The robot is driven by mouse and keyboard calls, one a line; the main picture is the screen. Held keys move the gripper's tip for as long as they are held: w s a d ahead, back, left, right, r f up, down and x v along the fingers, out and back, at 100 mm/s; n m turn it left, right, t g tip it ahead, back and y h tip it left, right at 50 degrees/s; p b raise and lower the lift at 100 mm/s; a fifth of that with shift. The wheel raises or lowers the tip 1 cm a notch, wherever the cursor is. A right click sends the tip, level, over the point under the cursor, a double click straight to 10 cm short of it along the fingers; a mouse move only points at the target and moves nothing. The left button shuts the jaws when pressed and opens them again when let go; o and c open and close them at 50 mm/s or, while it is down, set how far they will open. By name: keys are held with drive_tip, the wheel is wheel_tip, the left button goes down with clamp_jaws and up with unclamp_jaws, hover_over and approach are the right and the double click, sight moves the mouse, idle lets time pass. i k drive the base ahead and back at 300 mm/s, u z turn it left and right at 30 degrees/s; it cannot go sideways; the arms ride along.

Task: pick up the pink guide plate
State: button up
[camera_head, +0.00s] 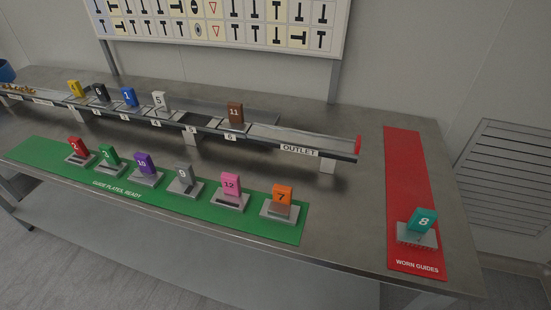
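The pink guide plate (230,186), marked 12, stands upright in a grey base (230,204) on the green "GUIDE PLATES, READY" mat (120,188). It is between the grey plate 9 (184,176) on its left and the orange plate 7 (281,193) on its right, with gaps to both. Nothing covers it. My gripper is not in view.
Red, green and purple plates stand further left on the mat. Behind runs a raised track (300,143) bearing several plates; brown plate 11 (235,111) is nearest behind the pink one. Teal plate 8 (422,220) stands on the red "WORN GUIDES" mat (404,165).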

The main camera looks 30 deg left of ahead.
sight(231, 197)
drive_tip(key=u, duration=2.4)
drive_tip(key=k, duration=0.6)
drive_tip(key=z, duration=0.4)
